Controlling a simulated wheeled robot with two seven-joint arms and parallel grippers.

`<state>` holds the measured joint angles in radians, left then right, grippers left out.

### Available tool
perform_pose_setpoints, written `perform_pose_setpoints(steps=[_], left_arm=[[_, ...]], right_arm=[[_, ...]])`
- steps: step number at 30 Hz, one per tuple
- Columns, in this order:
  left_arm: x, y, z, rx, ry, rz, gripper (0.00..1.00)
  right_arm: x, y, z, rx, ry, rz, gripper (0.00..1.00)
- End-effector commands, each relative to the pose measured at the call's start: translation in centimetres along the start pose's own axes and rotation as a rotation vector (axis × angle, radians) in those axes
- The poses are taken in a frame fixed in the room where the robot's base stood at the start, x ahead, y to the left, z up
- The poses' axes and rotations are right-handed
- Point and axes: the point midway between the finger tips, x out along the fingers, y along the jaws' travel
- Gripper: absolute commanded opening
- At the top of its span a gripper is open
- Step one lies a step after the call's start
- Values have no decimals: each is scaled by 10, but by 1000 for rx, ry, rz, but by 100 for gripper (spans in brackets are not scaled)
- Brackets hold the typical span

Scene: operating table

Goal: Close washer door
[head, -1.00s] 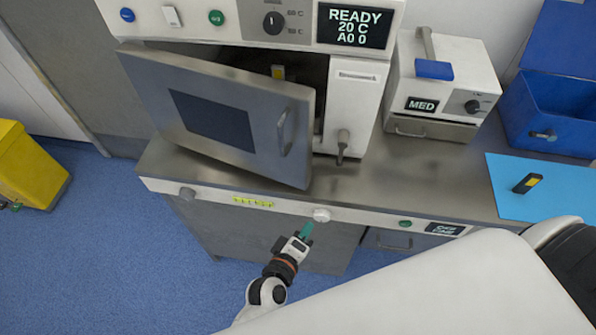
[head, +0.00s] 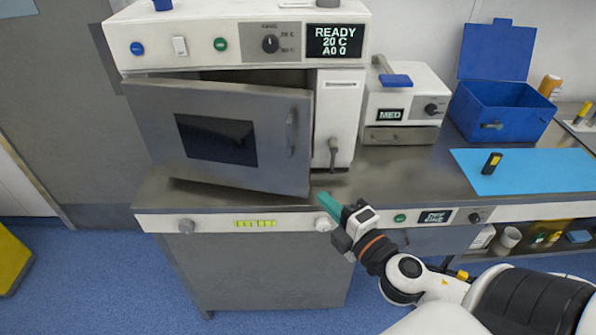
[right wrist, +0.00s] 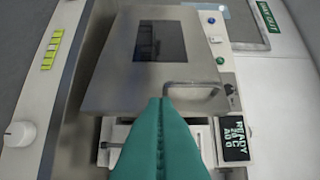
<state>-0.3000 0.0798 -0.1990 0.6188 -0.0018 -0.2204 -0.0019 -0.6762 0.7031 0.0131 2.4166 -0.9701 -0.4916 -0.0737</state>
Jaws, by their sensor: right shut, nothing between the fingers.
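The washer (head: 337,118) is a white and steel unit on the counter, its display reading READY. Its grey steel door (head: 268,113) has a dark window and a vertical handle (head: 291,132) near its right edge. The door stands partly open, with a dark gap above it and its right edge swung out over the counter. My right gripper (head: 328,204), with green fingers, is shut and empty, in front of the door's lower right corner. In the right wrist view the shut fingers (right wrist: 159,110) point toward the door (right wrist: 135,80) near its handle (right wrist: 193,84). My left gripper is out of view.
Right of the washer stand a small white MED unit (head: 402,100) and an open blue box (head: 503,112). A blue mat (head: 540,170) holds a small black and yellow item (head: 491,163). The counter front carries knobs (head: 325,222). A yellow bin (head: 10,262) is at far left.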

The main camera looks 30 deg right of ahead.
Motion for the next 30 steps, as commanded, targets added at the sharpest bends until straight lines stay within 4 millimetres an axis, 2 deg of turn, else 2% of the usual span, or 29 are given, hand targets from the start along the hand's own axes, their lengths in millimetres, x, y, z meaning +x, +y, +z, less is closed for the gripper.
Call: perform_pose_setpoints(steps=[8, 22, 25, 30], left_arm=[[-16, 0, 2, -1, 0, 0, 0], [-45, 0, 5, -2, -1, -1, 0], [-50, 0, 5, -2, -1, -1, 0], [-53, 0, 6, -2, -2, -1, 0]], right_arm=[[29, -5, 0, -1, 0, -4, 0], [103, -4, 0, 2, 2, -2, 0], [113, -3, -14, -2, 3, 1, 0], [124, -1, -26, 2, 2, 1, 0]])
